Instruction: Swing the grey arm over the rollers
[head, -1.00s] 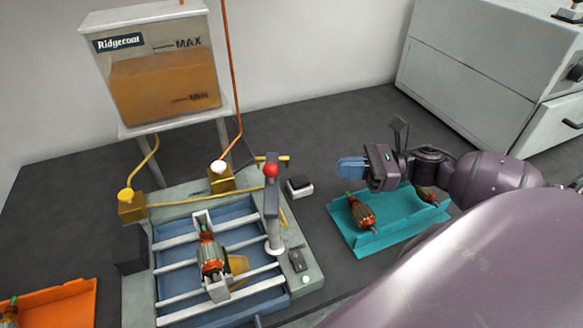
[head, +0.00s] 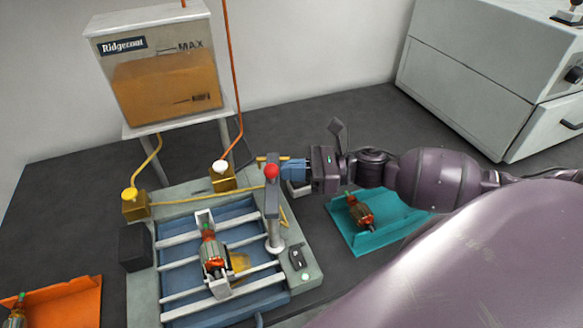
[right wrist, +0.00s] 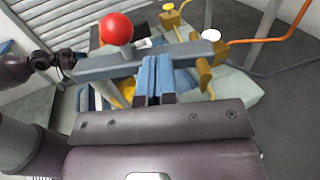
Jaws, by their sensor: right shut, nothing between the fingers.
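The grey arm (head: 271,200) stands on a post at the right side of the machine, with a red ball (head: 271,171) on its near end. In the right wrist view the grey arm (right wrist: 190,51) runs across, the red ball (right wrist: 116,28) at its left. The rollers (head: 187,239) are pale bars across a blue tray, left of the arm. An armature (head: 212,256) lies in a white cradle on them. My right gripper (head: 284,168) is shut and empty, its blue fingers right beside the grey arm; contact is unclear.
A teal tray (head: 393,229) with an armature (head: 360,212) lies to the right. An orange tray (head: 70,299) lies at the left. A tank (head: 165,75) of amber liquid stands behind, with yellow and orange tubes. A grey cabinet (head: 480,70) stands at back right.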

